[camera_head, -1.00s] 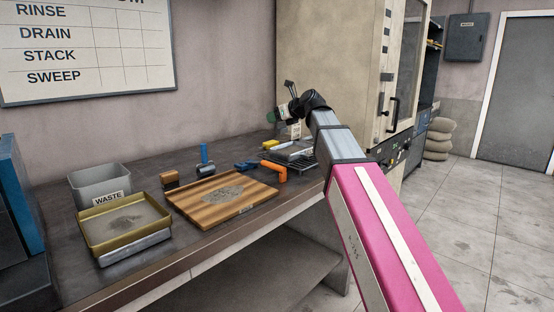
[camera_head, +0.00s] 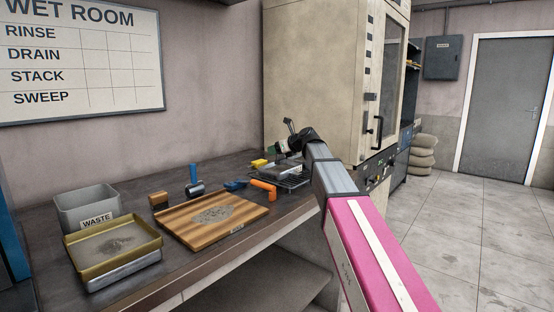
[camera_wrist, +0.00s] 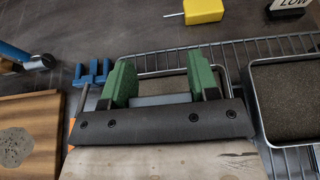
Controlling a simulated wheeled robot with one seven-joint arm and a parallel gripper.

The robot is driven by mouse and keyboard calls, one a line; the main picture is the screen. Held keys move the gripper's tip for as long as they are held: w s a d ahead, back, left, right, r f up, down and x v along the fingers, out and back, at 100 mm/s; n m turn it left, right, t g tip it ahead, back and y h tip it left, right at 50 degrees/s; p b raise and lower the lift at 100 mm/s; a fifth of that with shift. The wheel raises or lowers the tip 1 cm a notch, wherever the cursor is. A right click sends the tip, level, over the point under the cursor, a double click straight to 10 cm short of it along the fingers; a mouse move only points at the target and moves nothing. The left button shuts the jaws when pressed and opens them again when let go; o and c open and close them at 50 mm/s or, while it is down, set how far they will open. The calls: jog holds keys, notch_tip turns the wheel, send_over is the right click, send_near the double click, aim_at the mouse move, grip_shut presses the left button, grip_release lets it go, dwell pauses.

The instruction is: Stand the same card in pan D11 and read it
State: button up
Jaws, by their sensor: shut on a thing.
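My gripper (camera_head: 281,147) is over the wire rack at the far end of the bench. In the wrist view its green-padded fingers (camera_wrist: 160,85) are shut on a thin pale grey strip (camera_wrist: 160,99), which looks like the card seen nearly edge-on. Any writing on it is out of sight. A metal-rimmed pan of dark grit (camera_wrist: 165,82) lies behind and below the fingers, partly hidden by them. A second such pan (camera_wrist: 290,95) lies to the right. I cannot tell which is D11, nor whether the card touches a pan.
The wire rack (camera_wrist: 150,58) bears the pans. A yellow tool (camera_wrist: 203,11) and a block marked LOW (camera_wrist: 290,6) lie beyond. Blue (camera_head: 236,184) and orange (camera_head: 263,188) tools, a wooden board (camera_head: 180,223), a brass-coloured tray (camera_head: 72,249) and a WASTE bin (camera_head: 85,205) crowd the bench.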

aim_at(281, 156)
jog(key=shift+f, duration=1.85)
jog(key=shift+f, duration=0.15)
jog(key=o, duration=1)
jog(key=shift+s+d+r, duration=0.1)
jog(key=shift+r, duration=0.1)
jog(key=v, duration=1.1)
jog(key=shift+s+d+r, duration=0.15)
jog(key=shift+d+r, duration=0.1)
